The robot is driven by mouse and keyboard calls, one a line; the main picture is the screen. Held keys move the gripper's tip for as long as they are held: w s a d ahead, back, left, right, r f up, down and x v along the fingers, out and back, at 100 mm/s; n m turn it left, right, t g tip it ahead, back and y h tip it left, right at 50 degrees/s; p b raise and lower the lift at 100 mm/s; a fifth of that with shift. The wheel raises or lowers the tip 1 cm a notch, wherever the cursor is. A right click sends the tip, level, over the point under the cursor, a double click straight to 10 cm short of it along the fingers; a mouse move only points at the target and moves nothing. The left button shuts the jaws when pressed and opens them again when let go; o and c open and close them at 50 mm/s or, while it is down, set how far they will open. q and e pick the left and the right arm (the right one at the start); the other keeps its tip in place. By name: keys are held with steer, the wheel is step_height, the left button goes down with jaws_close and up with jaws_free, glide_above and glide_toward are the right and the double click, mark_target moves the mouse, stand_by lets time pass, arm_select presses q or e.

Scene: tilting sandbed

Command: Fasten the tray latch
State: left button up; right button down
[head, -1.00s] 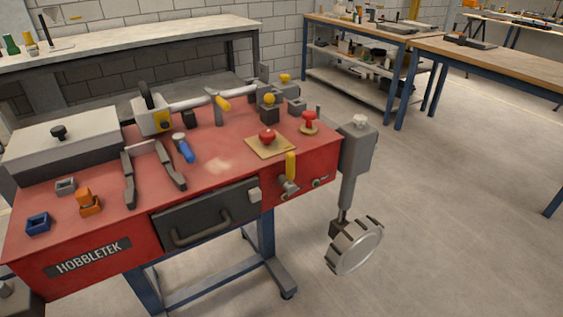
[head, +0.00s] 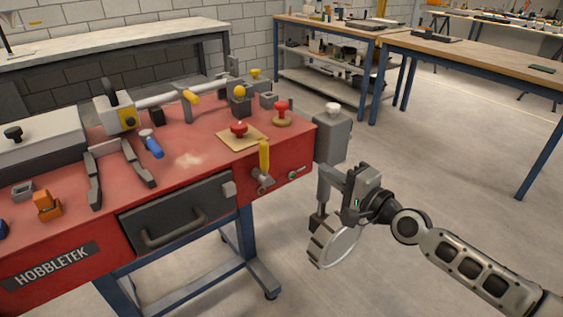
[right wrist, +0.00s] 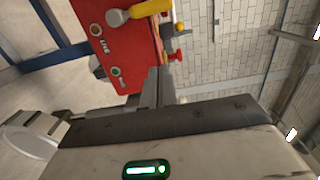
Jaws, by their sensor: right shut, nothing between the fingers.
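The dark grey tray (head: 180,218) with its bar handle sits in the front of the red bench and looks closed. A small light grey block (head: 229,189) at its upper right corner looks like the latch; I cannot tell whether it is fastened. My right gripper (head: 352,192) is shut and empty, right of the bench, by the grey post and wheel, well apart from the block. Its fingers (right wrist: 158,86) show in the right wrist view, with the bench's red face behind them. The block cannot be made out there. My left gripper is out of view.
A yellow lever (head: 264,156) sticks up from the bench front, between the block and my gripper. A grey post (head: 332,137) with a round metal wheel (head: 330,242) hangs at the bench's right end. Red knobs stand on top. The floor at right is clear.

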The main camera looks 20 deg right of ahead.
mark_target(265, 165)
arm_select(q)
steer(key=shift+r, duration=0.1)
arm_select(e)
steer(key=shift+w, duration=0.1)
